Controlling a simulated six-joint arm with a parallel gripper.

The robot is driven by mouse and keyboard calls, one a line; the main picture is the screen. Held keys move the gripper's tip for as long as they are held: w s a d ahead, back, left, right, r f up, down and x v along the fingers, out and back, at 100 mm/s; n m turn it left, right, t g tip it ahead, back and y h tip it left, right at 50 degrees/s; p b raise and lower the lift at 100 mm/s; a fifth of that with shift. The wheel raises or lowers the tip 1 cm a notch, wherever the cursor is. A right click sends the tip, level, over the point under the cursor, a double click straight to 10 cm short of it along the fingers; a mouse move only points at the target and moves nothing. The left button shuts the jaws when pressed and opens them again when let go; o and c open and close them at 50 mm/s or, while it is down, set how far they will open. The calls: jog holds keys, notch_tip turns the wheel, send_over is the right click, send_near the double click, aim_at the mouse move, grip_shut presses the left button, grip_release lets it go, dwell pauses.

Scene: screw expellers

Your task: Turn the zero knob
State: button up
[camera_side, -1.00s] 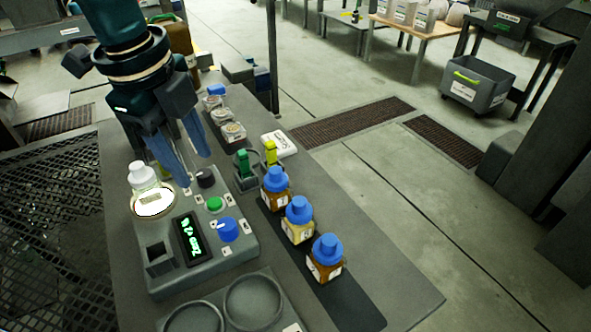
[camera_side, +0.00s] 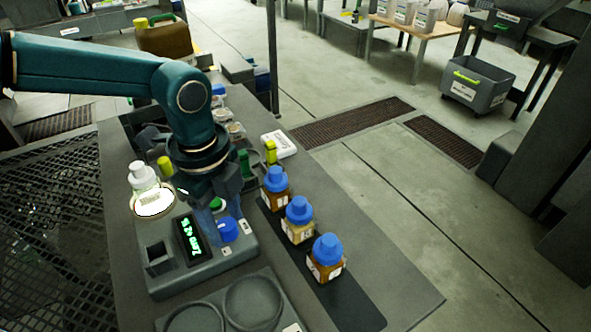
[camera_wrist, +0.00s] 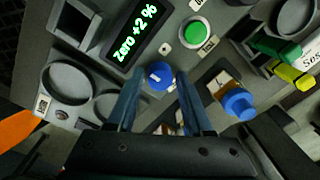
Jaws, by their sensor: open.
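The blue knob (camera_side: 228,230) with a white pointer mark sits on the grey instrument (camera_side: 160,283), beside its lit display (camera_side: 190,238). In the wrist view the knob (camera_wrist: 159,75) lies between the tips of my two blue fingers, and the display (camera_wrist: 136,33) reads "Zero +2 %". My gripper (camera_side: 225,212) points down over the instrument, open, with a finger on either side of the knob. I cannot tell whether the fingers touch it. A green button (camera_wrist: 195,32) is next to the knob; my gripper partly covers it in the side view.
A white-capped bottle (camera_side: 143,178) stands on the instrument's round pan. Several blue-capped bottles (camera_side: 299,221) stand in a row to the right. Two round recesses (camera_side: 252,303) lie in front. Green and yellow clips (camera_side: 270,152) stand behind, near my wrist.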

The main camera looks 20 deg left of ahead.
grip_shut()
jog(key=shift+n, duration=0.3)
jog(key=n, duration=1.1)
jog(key=shift+d+y, duration=0.1)
jog(key=shift+y, duration=0.2)
jog(key=shift+r, duration=0.1)
grip_release()
